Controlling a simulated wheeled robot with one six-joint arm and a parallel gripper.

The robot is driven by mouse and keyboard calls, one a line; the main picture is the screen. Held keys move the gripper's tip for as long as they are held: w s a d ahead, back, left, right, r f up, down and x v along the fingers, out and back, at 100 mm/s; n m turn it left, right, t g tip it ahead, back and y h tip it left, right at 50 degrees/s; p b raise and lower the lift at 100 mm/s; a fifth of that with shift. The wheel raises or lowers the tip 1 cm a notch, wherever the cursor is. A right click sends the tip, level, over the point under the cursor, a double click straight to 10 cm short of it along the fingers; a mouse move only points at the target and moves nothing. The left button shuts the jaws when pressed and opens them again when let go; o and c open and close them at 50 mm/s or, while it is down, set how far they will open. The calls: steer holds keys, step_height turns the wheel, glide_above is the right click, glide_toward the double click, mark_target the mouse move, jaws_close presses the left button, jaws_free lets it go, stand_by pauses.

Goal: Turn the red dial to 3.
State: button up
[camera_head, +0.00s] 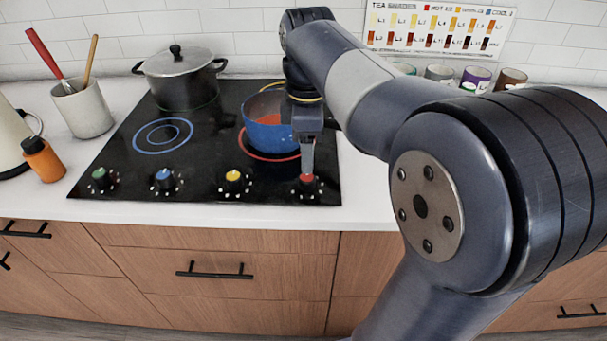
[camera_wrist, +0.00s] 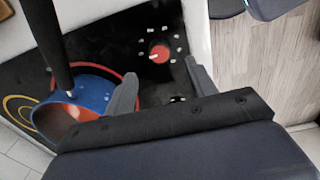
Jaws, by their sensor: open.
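The red dial (camera_head: 306,182) is at the front right of the black cooktop, the rightmost knob in its row. In the wrist view the red dial (camera_wrist: 159,54) has a pale pointer line and a ring of white marks around it; the numbers are too small to read. My gripper (camera_head: 307,172) is just above the dial in the head view and partly covers it. In the wrist view my gripper (camera_wrist: 156,82) is open, with its fingers apart on either side of the dial's line and nothing between them. I cannot tell whether a finger touches the dial.
A blue pot (camera_head: 268,136) with red contents stands on the red-ringed burner, close behind my gripper. Yellow (camera_head: 233,175), blue (camera_head: 164,175) and green (camera_head: 99,175) dials sit to the left. A lidded dark pot (camera_head: 181,80) stands at the back left.

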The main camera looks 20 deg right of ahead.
mark_target(307, 177)
step_height(307, 177, down, 7)
steer(key=shift+r+b, duration=0.1)
steer(key=shift+b, duration=0.4)
steer(key=c, duration=1)
steer(key=shift+o, duration=0.2)
